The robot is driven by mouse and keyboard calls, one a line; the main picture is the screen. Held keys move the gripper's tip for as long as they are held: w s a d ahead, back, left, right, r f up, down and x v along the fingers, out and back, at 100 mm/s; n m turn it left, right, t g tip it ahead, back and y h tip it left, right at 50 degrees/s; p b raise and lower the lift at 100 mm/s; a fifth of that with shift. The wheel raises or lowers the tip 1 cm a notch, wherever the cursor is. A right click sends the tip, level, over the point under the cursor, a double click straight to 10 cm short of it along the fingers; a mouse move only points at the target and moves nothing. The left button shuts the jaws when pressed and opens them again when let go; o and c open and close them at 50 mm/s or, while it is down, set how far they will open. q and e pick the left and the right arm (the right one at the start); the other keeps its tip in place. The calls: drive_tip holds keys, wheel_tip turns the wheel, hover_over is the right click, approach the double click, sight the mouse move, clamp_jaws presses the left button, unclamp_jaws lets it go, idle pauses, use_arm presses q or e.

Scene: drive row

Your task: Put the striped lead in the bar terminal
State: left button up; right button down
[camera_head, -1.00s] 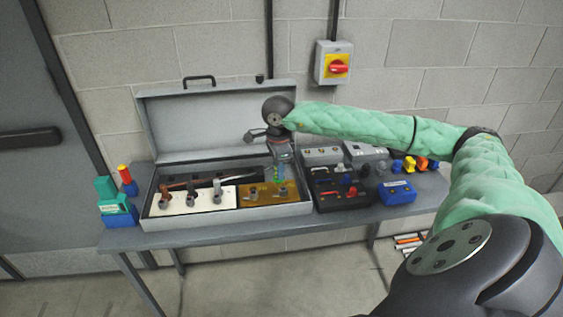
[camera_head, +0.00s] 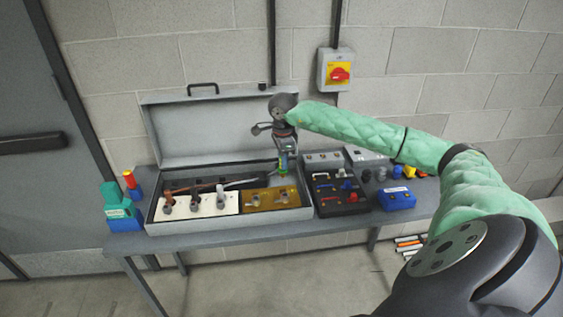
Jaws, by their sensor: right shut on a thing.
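My right gripper (camera_head: 283,163) hangs pointing down above the right part of the open grey case, over the brown-yellow board (camera_head: 259,203). It is shut on a small green and yellow piece (camera_head: 284,169), which looks like the end of the striped lead. The piece is held just above the board's metal posts (camera_head: 283,196); I cannot tell whether it touches one. Which post is the bar terminal is too small to tell. My left gripper is out of view.
A white board (camera_head: 206,207) with several posts and brown and black leads fills the case's left side. The case lid (camera_head: 213,137) stands open behind. A black panel (camera_head: 340,205) and a blue box (camera_head: 396,199) stand to the right, green and blue blocks (camera_head: 121,213) left.

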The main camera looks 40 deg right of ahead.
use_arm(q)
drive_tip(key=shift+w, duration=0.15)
use_arm(e)
drive_tip(key=shift+f, duration=0.1)
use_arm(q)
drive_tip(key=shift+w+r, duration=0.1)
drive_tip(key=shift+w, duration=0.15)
use_arm(e)
drive_tip(key=shift+f, duration=1.85)
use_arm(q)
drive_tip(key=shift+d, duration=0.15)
